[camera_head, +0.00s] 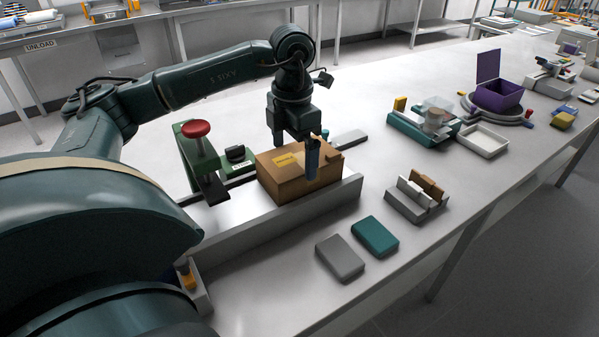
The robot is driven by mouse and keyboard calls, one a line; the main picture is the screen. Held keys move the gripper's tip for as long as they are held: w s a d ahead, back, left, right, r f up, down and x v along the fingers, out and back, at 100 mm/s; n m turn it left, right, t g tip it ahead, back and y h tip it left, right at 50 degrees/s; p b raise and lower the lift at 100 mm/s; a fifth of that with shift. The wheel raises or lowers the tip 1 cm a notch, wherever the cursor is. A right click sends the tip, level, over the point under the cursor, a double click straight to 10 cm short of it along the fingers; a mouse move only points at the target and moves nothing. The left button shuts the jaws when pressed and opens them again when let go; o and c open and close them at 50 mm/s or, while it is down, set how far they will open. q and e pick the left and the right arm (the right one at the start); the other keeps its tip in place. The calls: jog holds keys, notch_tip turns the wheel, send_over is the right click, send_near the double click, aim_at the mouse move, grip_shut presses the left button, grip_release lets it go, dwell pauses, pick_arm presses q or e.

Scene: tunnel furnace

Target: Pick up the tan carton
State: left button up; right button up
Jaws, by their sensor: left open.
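The tan carton (287,187) sits on the table behind a low grey rail, with a yellow label on its top. My left gripper (298,160) comes down over the carton from above. It is open, and one finger shows in front of the carton's upper part. My right gripper is not in view.
A green press with a red knob (196,129) stands just left of the carton. The grey rail (290,228) runs along its near side. Grey (340,258) and teal (375,236) blocks lie in front. A slotted holder (415,206) stands to the right.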

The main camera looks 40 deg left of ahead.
aim_at(293, 159)
pick_arm(q)
jog(key=shift+f, duration=1.55)
jog(key=shift+c, duration=0.2)
jog(key=c, duration=0.7)
jog(key=shift+o, duration=0.2)
jog(key=shift+r, duration=0.1)
